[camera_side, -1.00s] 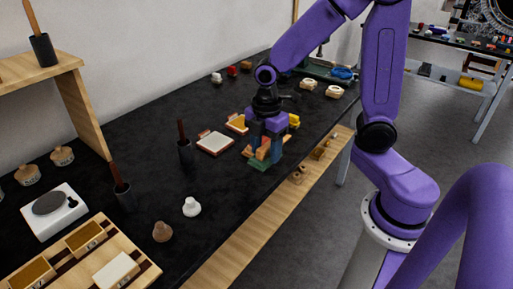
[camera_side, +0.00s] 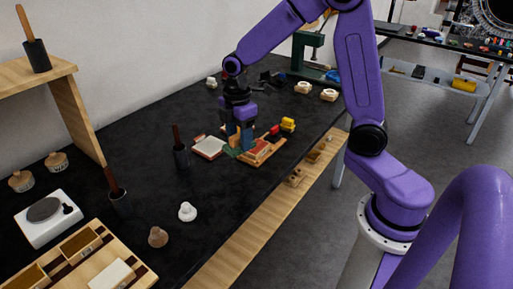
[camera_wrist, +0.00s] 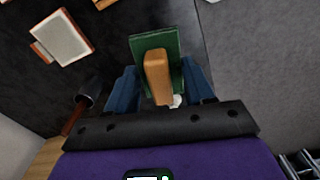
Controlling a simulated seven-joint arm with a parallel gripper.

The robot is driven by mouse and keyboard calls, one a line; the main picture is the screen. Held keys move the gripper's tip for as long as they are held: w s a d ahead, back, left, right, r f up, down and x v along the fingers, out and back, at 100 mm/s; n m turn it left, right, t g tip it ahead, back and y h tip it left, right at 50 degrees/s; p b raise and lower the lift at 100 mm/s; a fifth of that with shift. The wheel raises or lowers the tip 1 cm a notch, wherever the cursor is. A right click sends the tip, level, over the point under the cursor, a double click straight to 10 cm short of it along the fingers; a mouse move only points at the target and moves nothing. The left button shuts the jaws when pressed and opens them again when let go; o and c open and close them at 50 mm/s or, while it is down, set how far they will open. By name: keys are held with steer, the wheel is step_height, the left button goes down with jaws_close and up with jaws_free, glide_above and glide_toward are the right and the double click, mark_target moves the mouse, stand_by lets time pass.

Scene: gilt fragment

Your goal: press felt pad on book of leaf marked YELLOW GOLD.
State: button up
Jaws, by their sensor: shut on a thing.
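My gripper (camera_side: 240,143) points down over the black bench and is shut on the wooden handle of the felt pad, whose green face (camera_side: 233,152) is below the fingers. In the wrist view the green pad (camera_wrist: 142,46) and its wooden handle (camera_wrist: 157,75) sit between the blue fingers. One book of leaf (camera_side: 209,147), pale with a reddish-brown edge, lies left of the gripper; it also shows at upper left in the wrist view (camera_wrist: 64,40), apart from the pad. No label is readable, and the gripper hides what lies behind it.
A wooden tray (camera_side: 272,152) is just right of the gripper, with red and yellow pieces (camera_side: 288,124) beyond it. A dark holder with a brush (camera_side: 181,157) stands left of the book. A white knob (camera_side: 187,212) is nearer the front. Bench between is clear.

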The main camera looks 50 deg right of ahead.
steer(key=w+d+f+m, duration=0.1)
steer(key=w+d+m, duration=0.1)
steer(key=w+d, duration=0.3)
steer(key=w+d+m, duration=0.1)
steer(key=w+d, duration=0.2)
steer(key=w, duration=0.4)
steer(key=w+d+f+m, duration=0.2)
steer(key=w+d, duration=0.2)
steer(key=d, duration=0.3)
steer(key=w+d+f+m, duration=0.2)
steer(key=w+d+f, duration=0.1)
steer(key=d, duration=0.5)
steer(key=shift+w+a+f, duration=0.1)
steer(key=shift+a+f, duration=0.05)
steer(key=shift+f, duration=1.15)
steer(key=shift+w+a+f, duration=0.1)
steer(key=shift+f, duration=1.2)
steer(key=shift+f, duration=0.6)
step_height(320, 180, up, 7)
